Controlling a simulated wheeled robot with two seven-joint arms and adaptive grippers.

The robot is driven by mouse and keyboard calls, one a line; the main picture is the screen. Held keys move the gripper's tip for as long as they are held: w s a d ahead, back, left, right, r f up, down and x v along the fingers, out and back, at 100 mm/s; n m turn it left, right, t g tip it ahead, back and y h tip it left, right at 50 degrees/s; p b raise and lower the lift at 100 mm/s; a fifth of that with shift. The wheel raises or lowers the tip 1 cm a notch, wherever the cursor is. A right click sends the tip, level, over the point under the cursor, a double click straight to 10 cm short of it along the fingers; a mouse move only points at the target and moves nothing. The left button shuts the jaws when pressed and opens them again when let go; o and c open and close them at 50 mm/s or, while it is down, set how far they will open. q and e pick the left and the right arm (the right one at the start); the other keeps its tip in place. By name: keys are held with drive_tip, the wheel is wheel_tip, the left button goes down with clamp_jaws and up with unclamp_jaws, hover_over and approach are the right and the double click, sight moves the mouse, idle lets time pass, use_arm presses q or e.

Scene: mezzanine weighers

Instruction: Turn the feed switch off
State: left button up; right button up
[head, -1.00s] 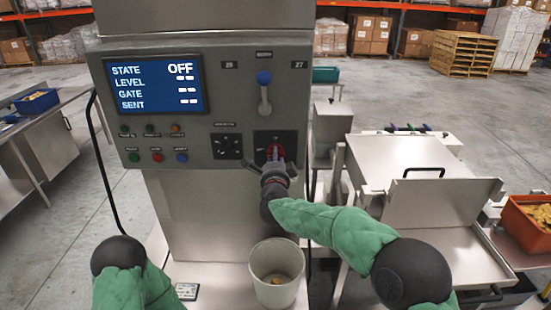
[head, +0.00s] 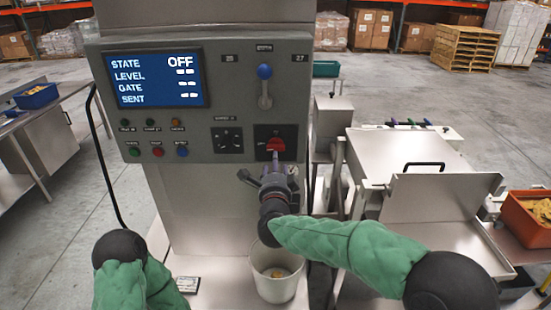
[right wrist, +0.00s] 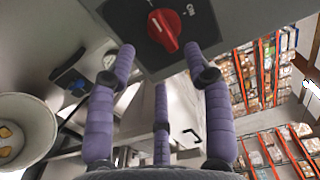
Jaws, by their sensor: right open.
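The red feed switch (head: 275,145) sits on a black plate at the lower right of the grey control panel; it also shows in the right wrist view (right wrist: 165,28), its handle slanted beside a label reading "ON". The screen (head: 155,79) reads STATE OFF. My right gripper (head: 272,175) is just below the switch, apart from it. In the right wrist view my right gripper's purple fingers (right wrist: 160,75) are spread and empty, with the switch beyond their tips. My left arm's dark elbow shows at the lower left; the left gripper is out of view.
A lever with a blue knob (head: 264,72) is above the switch, and a black dial plate (head: 227,140) is to its left. A white bucket (head: 276,287) stands below my right arm. A steel bench (head: 440,200) is to the right.

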drive_tip(key=shift+s, duration=2.05)
